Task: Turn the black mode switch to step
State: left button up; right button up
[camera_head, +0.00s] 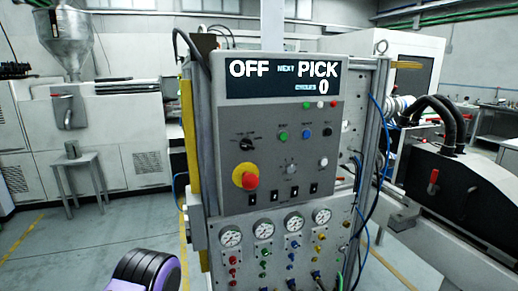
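The black mode switch (246,144) is a small dark rotary knob on the upper left of the grey control panel (225,165). The display (283,75) above reads OFF and PICK in large letters, with a cycle count of 0. Nothing touches the switch. A purple and black part of my arm shows at the bottom left, well below the panel. Neither gripper is in view.
A red emergency stop knob (249,181) on a yellow base sits just below the switch. Coloured buttons are to the right. Round gauges (264,229) and small valves fill the lower panel. Blue hoses (366,240) hang at the right side. The space before the panel looks clear.

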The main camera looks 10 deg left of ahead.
aim_at(245, 145)
jog(key=z, duration=1.5)
jog(key=i, duration=1.25)
jog(key=u, duration=3.55)
jog(key=k, duration=0.4)
jog(key=z, duration=1.35)
jog(key=k, duration=0.25)
jog(key=u, duration=0.4)
